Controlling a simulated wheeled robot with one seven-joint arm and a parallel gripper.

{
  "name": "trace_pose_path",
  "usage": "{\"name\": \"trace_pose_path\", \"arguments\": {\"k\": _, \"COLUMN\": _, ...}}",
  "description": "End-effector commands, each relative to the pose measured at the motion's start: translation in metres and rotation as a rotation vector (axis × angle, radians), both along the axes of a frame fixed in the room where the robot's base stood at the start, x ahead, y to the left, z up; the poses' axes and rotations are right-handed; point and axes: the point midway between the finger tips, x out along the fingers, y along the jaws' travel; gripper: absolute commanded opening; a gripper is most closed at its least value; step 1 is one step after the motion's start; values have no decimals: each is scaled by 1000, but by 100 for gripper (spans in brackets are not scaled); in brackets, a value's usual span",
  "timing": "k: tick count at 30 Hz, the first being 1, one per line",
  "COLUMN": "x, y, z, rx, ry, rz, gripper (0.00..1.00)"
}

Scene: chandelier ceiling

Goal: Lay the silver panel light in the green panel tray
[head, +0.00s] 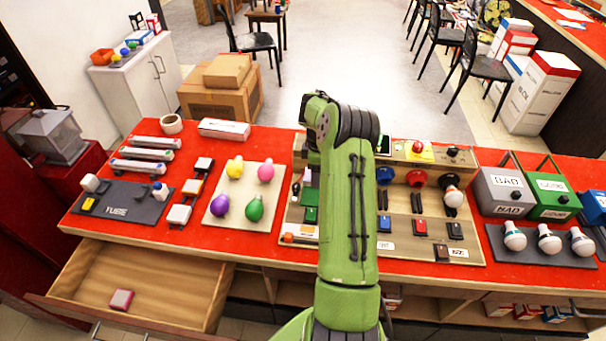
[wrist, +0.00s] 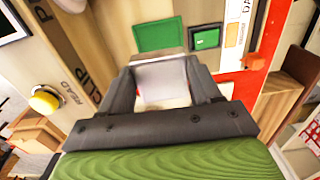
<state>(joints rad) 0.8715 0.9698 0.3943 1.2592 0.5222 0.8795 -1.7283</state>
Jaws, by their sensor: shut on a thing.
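The silver panel light (wrist: 163,78) is a pale, flat square held between the two dark fingers of my gripper (wrist: 161,70) in the wrist view. The gripper is shut on it. Beyond the panel's far edge lies a flat green rectangle, the green panel tray (wrist: 160,34), on the wooden board. It looks empty, and the held panel's edge is close to it in the picture; the height gap cannot be judged. The tray also shows in the head view (head: 311,196), just left of my arm. My arm hides the gripper and panel in the head view.
A small green switch (wrist: 206,38) sits beside the tray. The wooden board (head: 400,248) carries several coloured sockets and switches. Left are a bulb board (head: 226,178), small square lights (head: 180,214) and a tube tray (head: 120,205). An open drawer (head: 130,285) juts out front.

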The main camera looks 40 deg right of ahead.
Motion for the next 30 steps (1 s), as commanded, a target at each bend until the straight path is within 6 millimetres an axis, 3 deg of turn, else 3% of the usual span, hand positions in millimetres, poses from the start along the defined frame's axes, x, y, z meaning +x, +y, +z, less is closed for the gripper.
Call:
{"name": "trace_pose_path", "arguments": {"k": 8, "x": -1, "y": -2, "z": -12, "rx": 1, "ry": -1, "rz": 5, "gripper": 32}}
{"name": "trace_pose_path", "arguments": {"k": 21, "x": -1, "y": -1, "z": -70, "rx": 0, "ry": 1, "rz": 5, "gripper": 32}}
{"name": "trace_pose_path", "arguments": {"k": 30, "x": -1, "y": -1, "z": -76, "rx": 0, "ry": 0, "rz": 4, "gripper": 32}}
